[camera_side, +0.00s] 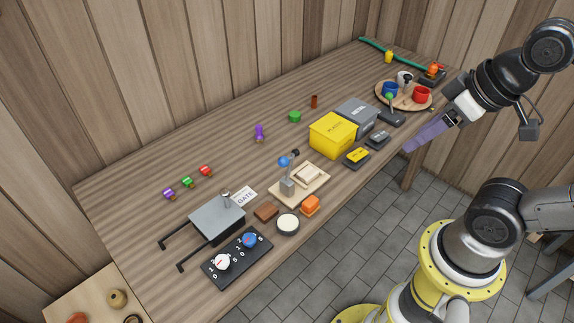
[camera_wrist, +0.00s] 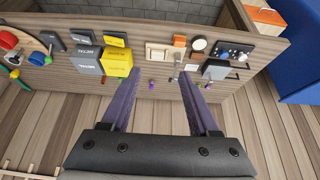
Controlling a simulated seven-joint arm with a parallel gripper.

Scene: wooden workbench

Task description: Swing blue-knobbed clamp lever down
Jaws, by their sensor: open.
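The clamp stands on a pale wooden base (camera_side: 290,199) near the middle front of the bench in the side view. Its blue knob (camera_side: 284,161) is raised above a grey block (camera_side: 287,187), so the lever looks roughly upright. A pale block (camera_side: 308,174) lies on the same base. In the wrist view the clamp base (camera_wrist: 158,47) is beyond my fingertips, and the lever is too small to read well. My gripper (camera_side: 408,149) has purple fingers and hangs in the air right of the clamp, well apart from it. In the wrist view its fingers (camera_wrist: 158,76) are spread with nothing between.
A yellow box (camera_side: 333,136) and grey box (camera_side: 357,115) stand between clamp and round tray (camera_side: 381,101) of cups. An orange block (camera_side: 310,205), round dish (camera_side: 288,224) and brown block (camera_side: 266,212) sit close to the clamp's front. The bench behind the clamp is mostly clear.

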